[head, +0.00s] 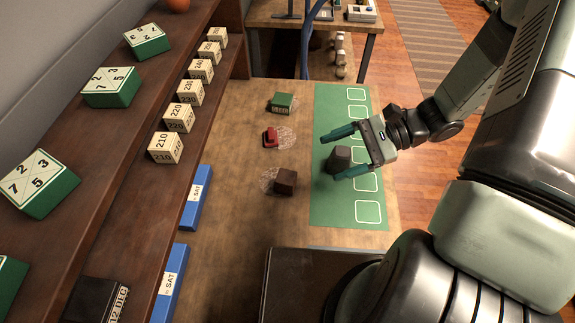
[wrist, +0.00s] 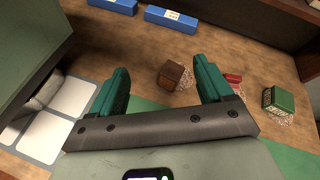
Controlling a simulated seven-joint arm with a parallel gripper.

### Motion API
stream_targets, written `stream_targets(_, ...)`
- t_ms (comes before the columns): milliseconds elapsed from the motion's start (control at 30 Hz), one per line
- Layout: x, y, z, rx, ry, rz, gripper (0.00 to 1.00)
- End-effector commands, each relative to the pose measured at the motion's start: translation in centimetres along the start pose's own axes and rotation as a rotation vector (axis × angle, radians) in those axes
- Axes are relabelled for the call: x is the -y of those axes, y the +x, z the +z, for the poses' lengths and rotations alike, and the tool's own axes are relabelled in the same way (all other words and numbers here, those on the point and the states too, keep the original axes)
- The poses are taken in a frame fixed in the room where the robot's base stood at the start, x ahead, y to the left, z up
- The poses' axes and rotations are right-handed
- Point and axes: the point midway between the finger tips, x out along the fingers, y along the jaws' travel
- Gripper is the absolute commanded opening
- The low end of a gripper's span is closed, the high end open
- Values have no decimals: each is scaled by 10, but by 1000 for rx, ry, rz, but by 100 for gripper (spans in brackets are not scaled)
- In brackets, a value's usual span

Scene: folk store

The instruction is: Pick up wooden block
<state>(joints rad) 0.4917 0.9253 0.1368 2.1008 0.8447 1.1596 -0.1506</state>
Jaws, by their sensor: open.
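The wooden block (head: 285,181) is a small dark brown cube on a lacy white doily on the wooden table, left of the green mat. In the wrist view the block (wrist: 171,76) lies beyond and between my fingertips, apart from them. My gripper (head: 339,153) is open over the green mat, its green fingers pointing left toward the block's side of the table. In the wrist view both fingers (wrist: 163,84) are spread with nothing held. A dark grey shape shows between the fingers in the head view; I cannot tell what it is.
A red object (head: 270,138) and a green block (head: 282,103) stand on doilies near the wooden block. The green mat (head: 322,207) has white outlined squares. Blue boxes (head: 196,198) line the left edge below shelves of numbered blocks (head: 166,147). Bare tabletop lies around the doilies.

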Motion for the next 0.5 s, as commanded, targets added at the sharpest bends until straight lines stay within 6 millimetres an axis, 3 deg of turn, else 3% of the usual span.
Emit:
stream_targets(100,-11,22,-34,116,131,-145,80)
stream_targets(300,-27,56,-78,262,314,-371,80)
stream_targets(500,-34,72,-96,317,393,-475,80)
